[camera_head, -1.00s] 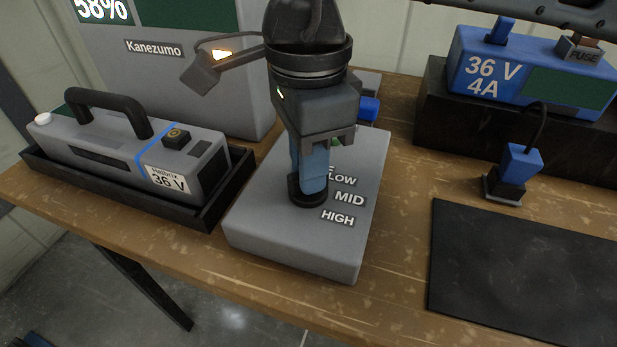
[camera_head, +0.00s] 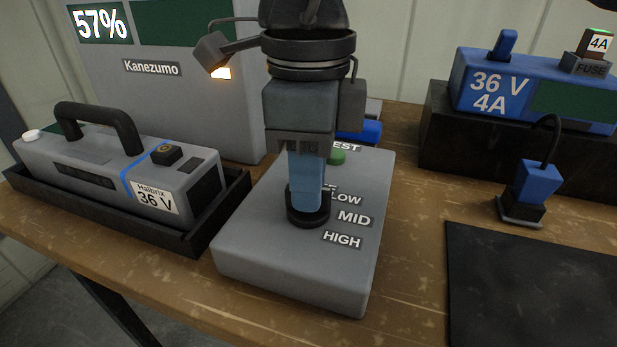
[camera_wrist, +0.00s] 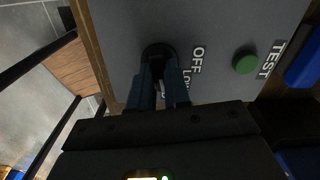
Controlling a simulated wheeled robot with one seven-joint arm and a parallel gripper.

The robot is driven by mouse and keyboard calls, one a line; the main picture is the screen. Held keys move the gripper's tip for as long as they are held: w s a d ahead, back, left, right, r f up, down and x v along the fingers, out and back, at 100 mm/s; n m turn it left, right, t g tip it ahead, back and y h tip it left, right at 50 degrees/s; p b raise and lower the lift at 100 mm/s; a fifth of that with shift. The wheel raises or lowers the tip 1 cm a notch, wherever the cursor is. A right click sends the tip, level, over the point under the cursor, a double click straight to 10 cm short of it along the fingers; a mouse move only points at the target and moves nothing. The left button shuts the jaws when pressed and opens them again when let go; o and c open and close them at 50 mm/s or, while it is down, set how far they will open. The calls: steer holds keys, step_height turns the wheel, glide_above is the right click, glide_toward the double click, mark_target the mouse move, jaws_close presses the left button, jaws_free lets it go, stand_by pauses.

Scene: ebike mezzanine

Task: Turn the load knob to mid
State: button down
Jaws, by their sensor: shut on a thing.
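The grey load box (camera_head: 290,285) lies on the wooden bench, with LOW, MID and HIGH labels beside its knob. The black round load knob (camera_head: 308,218) is at the lower end of my gripper (camera_head: 307,200). My gripper points down and its blue fingers are shut on the knob. The knob (camera_wrist: 158,52) also shows between the fingertips of my gripper (camera_wrist: 160,75) in the wrist view, near the OFF label. The knob's pointer is hidden, so its setting cannot be read.
A green TEST button (camera_head: 337,157) is on the box behind my gripper. A 36 V battery (camera_head: 120,170) in a black tray (camera_head: 232,200) stands left. A grey Kanezumo unit (camera_head: 160,100) reads 57%. A blue charger (camera_head: 500,95), plug (camera_head: 536,182) and black mat (camera_head: 540,290) are right.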

stand_by(0.3)
steer(key=c, duration=1.1)
jaws_free()
step_height(320, 180, up, 8)
steer(key=shift+f+p, duration=0.1)
steer(key=shift+p, duration=0.2)
